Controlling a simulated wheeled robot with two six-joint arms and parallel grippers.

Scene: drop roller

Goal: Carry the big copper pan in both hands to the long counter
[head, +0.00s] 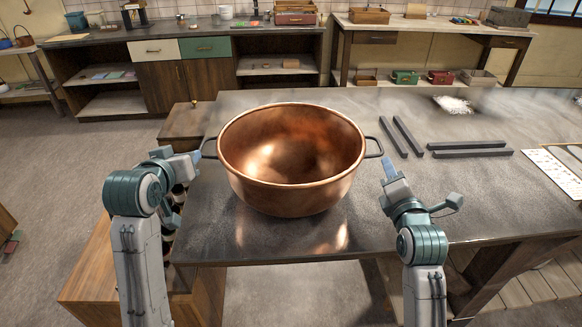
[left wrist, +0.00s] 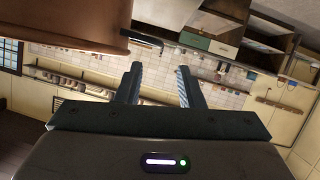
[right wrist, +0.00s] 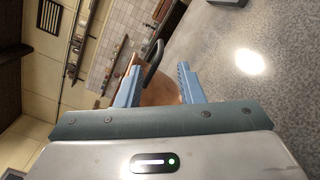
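The big copper pan (head: 255,185) stands upright on a dark worktable, with a dark loop handle on each side. My left gripper (head: 194,157) is open beside the left handle (head: 208,147); in the left wrist view that handle (left wrist: 142,38) lies beyond the fingertips, not between them. My right gripper (head: 389,166) is open just in front of the right handle (head: 375,147). In the right wrist view, this handle (right wrist: 153,62) shows between and beyond the open fingers, with no grip on it. A long dark-topped counter (head: 170,33) runs along the back wall.
The worktable (head: 400,225) is bare in front of the pan. Dark bars (head: 470,152), a white powder heap (head: 453,104) and a patterned sheet (head: 553,170) lie to the right. Another bench (head: 425,25) stands at the back right. Grey floor (head: 60,160) is open at left.

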